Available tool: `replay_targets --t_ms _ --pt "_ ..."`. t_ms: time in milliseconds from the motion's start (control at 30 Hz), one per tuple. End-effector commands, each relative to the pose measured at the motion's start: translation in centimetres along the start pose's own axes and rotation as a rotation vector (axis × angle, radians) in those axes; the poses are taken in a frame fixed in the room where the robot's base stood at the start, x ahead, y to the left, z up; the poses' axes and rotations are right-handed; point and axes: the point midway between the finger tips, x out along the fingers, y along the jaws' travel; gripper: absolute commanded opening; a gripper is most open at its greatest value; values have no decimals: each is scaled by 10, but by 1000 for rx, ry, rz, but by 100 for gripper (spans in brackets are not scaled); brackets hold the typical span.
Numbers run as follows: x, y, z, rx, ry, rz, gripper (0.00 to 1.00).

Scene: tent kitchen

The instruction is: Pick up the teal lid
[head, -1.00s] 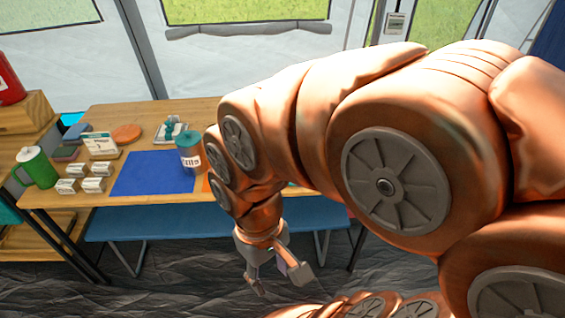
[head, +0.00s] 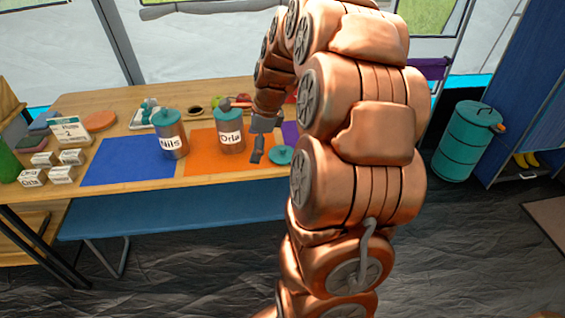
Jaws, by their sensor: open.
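A loose teal lid (head: 283,155) with a small knob lies on the table, just right of my gripper and partly beside my arm. My gripper (head: 259,152) is open and empty, pointing down; one finger shows clearly and the other is hard to make out. It appears apart from the lid, but its height above the table is unclear. A canister labelled Orla (head: 230,135) stands left of my gripper with a teal lid on. A canister labelled Nils (head: 171,140) stands further left, also with a teal lid on.
The table has a blue mat (head: 125,163) and an orange mat (head: 205,165). Several small white boxes (head: 60,172) stand at the left. A mallet-like item (head: 232,103) lies behind Orla. A blue bench (head: 170,209) runs along the front. A teal bin (head: 467,140) stands right.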

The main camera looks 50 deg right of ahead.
Motion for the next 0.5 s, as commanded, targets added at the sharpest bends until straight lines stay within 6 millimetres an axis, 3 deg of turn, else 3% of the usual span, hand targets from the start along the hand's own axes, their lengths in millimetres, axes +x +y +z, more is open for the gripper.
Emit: replay_targets --t_ms 33,100,233,333,500 --pt "14 -18 -22 123 -7 -25 100" --pt "23 -39 -48 289 -20 -53 100" --pt "32 -70 -89 535 -43 -103 100" --pt "36 -83 -110 656 -54 -126 100" --pt "41 -93 -125 738 -64 -145 100"
